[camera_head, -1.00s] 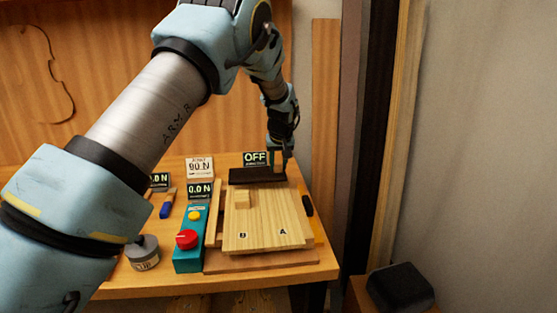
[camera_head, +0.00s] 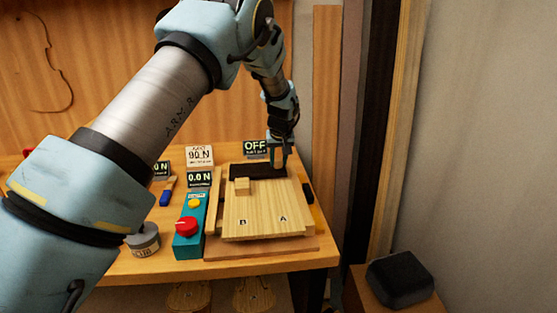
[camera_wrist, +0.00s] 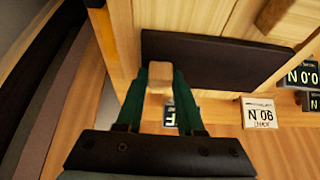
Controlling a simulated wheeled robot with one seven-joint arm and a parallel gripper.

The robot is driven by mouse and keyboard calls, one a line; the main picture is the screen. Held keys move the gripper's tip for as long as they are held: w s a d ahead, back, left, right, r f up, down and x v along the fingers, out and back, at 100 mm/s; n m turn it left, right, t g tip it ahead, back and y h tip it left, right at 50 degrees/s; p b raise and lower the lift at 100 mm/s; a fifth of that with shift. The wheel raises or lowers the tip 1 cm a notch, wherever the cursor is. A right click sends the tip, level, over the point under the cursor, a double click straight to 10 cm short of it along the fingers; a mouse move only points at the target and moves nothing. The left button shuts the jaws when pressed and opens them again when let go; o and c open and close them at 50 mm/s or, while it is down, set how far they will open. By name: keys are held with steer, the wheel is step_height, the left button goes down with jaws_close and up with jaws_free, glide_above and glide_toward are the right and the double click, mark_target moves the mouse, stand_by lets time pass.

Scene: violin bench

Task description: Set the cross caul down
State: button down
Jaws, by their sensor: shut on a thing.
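The cross caul (camera_head: 258,171), a dark flat bar, lies level across the far end of the pale wooden board (camera_head: 262,212). In the wrist view the cross caul (camera_wrist: 215,58) stretches right from my fingers. My gripper (camera_head: 279,160) is at its right end, fingers pointing down. In the wrist view my gripper (camera_wrist: 160,78) is shut with a small pale wooden piece between its green fingertips, at the bar's edge; how this piece joins the bar is hidden. I cannot tell whether the bar's underside touches the board.
A small wooden block (camera_head: 242,185) sits on the board just in front of the bar. A teal control box (camera_head: 189,232) with a red knob stands left. A sign reading OFF (camera_head: 255,148) and a 90 N card (camera_head: 199,155) stand behind. A round tin (camera_head: 144,240) is front left.

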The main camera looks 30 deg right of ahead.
steer(key=shift+f, duration=0.35)
steer(key=shift+c, duration=2.2)
jaws_free()
